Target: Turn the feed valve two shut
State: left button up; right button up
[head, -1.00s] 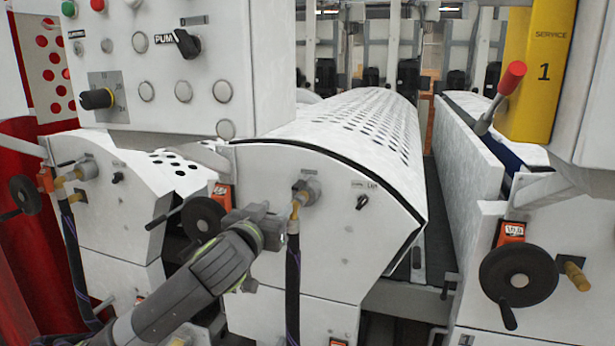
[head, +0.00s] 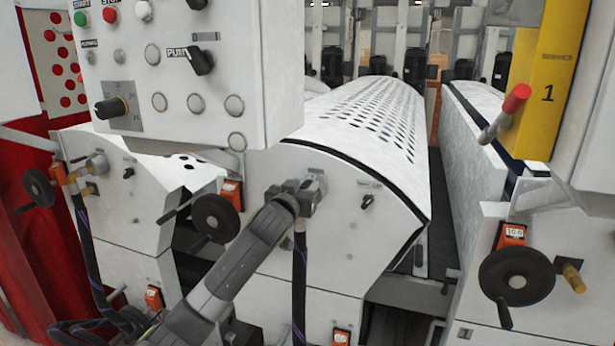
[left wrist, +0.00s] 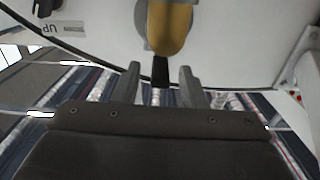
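The feed valve on the middle unit is mostly hidden behind my left gripper (head: 302,192) in the head view. In the left wrist view its yellow handle (left wrist: 170,28) points towards me, in front of a grey round body. A dark piece below the handle lies between the two fingers of the left gripper (left wrist: 160,80). The fingers stand apart, with their tips just short of the handle's end; I see no contact. A dark hose (head: 299,285) hangs below the valve. A similar valve with a yellow handle (head: 85,189) is on the left unit. The right gripper is not in view.
A control box (head: 180,80) overhangs at upper left. A black handwheel (head: 215,217) is close left of my left arm. A small black switch (head: 367,201) is right of the valve. Another handwheel (head: 517,282) and a red-tipped lever (head: 505,112) are at right.

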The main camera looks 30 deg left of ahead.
aim_at(309, 180)
pick_arm(q)
jog(key=shift+p+x, duration=0.55)
jog(key=shift+x, duration=1.2)
jog(key=shift+c, duration=0.2)
grip_shut()
